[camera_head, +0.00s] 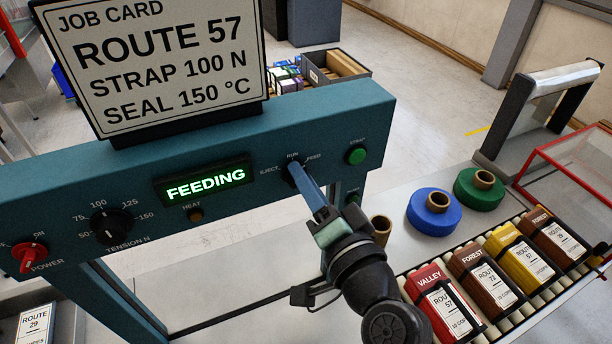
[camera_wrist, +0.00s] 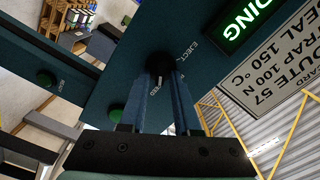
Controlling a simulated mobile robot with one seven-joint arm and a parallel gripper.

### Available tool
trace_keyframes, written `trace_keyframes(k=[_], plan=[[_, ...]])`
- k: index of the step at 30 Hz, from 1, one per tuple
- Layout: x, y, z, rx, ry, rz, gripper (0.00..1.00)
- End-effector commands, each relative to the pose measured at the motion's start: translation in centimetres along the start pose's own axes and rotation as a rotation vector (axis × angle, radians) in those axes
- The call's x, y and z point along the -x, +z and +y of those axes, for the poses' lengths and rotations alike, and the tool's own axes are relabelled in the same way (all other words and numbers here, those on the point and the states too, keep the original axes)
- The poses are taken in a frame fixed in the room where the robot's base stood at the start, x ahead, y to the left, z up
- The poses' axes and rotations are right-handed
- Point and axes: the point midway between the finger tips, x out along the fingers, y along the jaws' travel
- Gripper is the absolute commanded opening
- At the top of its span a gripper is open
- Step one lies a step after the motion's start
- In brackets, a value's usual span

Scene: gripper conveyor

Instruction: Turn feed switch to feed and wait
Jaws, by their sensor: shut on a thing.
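The feed switch (camera_head: 291,171) is a black knob on the teal machine panel, with EJECT, RUN and FEED printed around it. It also shows in the wrist view (camera_wrist: 160,64), where its pale mark lies near the FEED lettering. My gripper (camera_head: 301,178) is shut on the knob, one finger on each side, as the wrist view (camera_wrist: 161,82) also shows. In the head view the fingers hide part of the knob and its mark. The display (camera_head: 206,183) to the left of the switch glows green and reads FEEDING.
The tension dial (camera_head: 112,227) and red power switch (camera_head: 29,256) are on the panel's left. A green STRAP button (camera_head: 356,156) is to the switch's right. The job card (camera_head: 160,60) stands on top. Blue (camera_head: 436,211) and green (camera_head: 480,188) rolls and several labelled packs occupy the right.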

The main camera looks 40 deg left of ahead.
Motion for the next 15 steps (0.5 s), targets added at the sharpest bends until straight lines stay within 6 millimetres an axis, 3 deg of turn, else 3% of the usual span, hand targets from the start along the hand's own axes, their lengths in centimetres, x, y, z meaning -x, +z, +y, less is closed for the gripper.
trace_keyframes(k=[15], plan=[[0.01,0.02,0.06,-0.042,0.0,0.0,0.0]])
